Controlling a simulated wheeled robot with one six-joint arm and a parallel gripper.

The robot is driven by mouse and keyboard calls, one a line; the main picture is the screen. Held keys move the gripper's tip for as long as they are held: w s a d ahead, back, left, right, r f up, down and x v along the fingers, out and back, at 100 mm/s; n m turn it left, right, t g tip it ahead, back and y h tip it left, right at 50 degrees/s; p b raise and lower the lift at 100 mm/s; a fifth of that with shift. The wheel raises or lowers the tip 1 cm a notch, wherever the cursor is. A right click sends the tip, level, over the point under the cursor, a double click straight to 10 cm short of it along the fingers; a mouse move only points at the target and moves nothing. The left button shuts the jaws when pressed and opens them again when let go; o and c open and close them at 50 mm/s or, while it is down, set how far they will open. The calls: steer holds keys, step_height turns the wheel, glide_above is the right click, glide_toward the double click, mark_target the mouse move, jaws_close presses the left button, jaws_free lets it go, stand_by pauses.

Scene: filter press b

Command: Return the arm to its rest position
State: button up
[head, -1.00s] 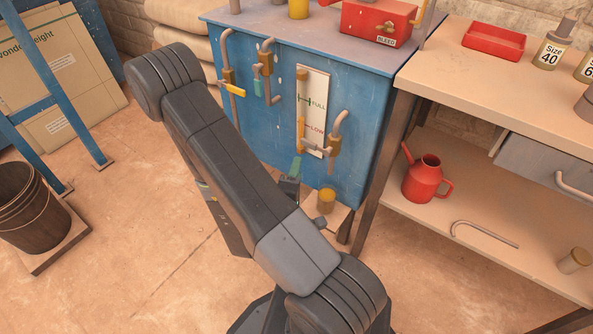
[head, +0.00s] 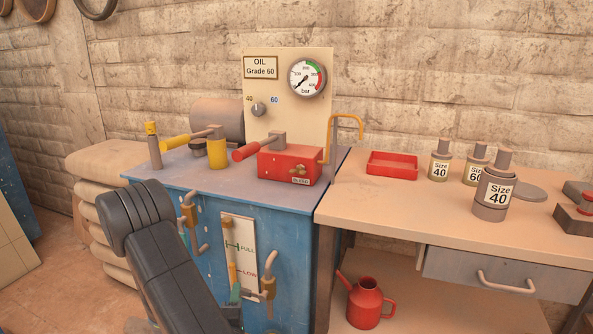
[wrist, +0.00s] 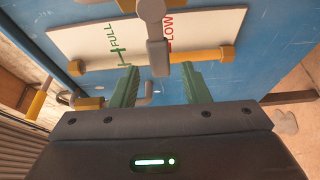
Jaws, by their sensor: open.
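My arm (head: 160,255) reaches up from the bottom of the head view, in front of the blue tank (head: 205,265). My gripper (wrist: 160,88) shows in the wrist view with its two green fingers apart and nothing held between them. It faces the white level gauge (wrist: 95,40) marked FULL and LOW, close to the tank front. In the head view most of the gripper is hidden behind my arm and the picture's lower edge.
Taps and bent pipes (head: 190,215) stick out from the tank front beside my arm. A red pump block (head: 290,165) stands on the tank top. The workbench (head: 400,225) at right bears bottles and a red tray (head: 391,165); a red oil can (head: 365,302) stands below.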

steer(key=w, duration=0.5)
steer(key=shift+w+a, duration=0.1)
steer(key=s, duration=1.4)
steer(key=w+f+n+p, duration=0.1)
steer(key=w+p, duration=0.1)
steer(key=w, duration=1.2)
steer(key=shift+n+g, duration=0.3)
